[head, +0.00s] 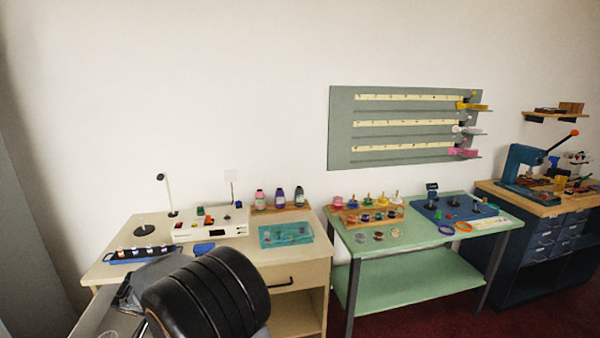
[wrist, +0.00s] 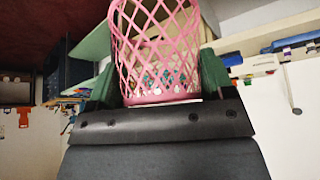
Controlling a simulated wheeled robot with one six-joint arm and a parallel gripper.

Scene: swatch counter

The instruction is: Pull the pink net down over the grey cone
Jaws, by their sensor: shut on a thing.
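The pink net (wrist: 163,98) is an open lattice tube with a solid rim, in the middle of the wrist view. My gripper (wrist: 158,72) is shut on it, with one dark green finger on each side of the net. The upper part of the net runs out of the top of the wrist view. I cannot make out the grey cone in either view. In the head view neither the net in my gripper nor the gripper's fingers can be made out; my dark arm fills the bottom.
A cream counter (head: 118,268) with a white device (head: 212,225), bottles and a teal tray (head: 285,234) stands nearest. Right of it is a green table (head: 405,235) with a blue board (head: 455,210) and small items. A dark blue workbench (head: 543,240) stands far right.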

